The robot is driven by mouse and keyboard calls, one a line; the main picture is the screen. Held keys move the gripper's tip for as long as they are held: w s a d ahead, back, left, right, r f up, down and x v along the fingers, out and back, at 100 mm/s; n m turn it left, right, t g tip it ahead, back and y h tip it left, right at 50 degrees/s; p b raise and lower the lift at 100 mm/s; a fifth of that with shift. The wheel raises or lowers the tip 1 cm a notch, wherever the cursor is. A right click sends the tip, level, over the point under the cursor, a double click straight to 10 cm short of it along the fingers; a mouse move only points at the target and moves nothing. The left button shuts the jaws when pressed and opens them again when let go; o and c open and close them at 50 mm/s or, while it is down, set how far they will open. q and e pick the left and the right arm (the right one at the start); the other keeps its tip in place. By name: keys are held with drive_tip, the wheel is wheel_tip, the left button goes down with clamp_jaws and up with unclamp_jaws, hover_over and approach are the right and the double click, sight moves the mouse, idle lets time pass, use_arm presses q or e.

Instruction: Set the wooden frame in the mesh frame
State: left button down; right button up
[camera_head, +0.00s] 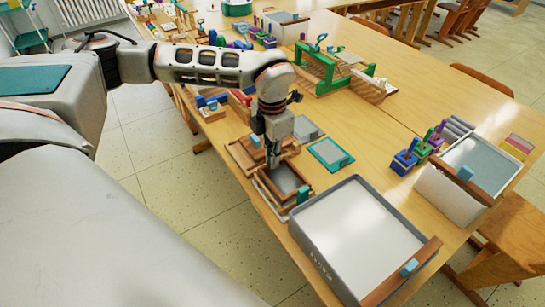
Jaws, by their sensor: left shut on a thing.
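My left gripper (272,162) reaches down over the table and is shut on a brown wooden frame (301,177), near its far left edge. The wooden frame is low over, or resting in, a paler frame (268,201) with grey mesh (283,178) showing through the opening. A teal block (303,194) is at their near right corner. I cannot tell whether the wooden frame is seated or slightly above. The gripper's fingertips are partly hidden by its own body. My right gripper is not in view.
A large grey vat (349,240) stands close to the near right. A teal-edged frame (331,154) and a grey panel (307,128) lie to the right. Another wooden tray (243,152) is just left of the gripper. A green-and-wood press (317,68) stands behind. Bare tabletop (372,130) lies right of centre.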

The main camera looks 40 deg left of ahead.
use_arm(q)
drive_tip(key=shift+f, duration=0.55)
idle(0.5)
drive_tip(key=c, duration=2.1)
unclamp_jaws()
drive_tip(key=shift+c, duration=0.2)
wheel_tip(320, 180, up, 12)
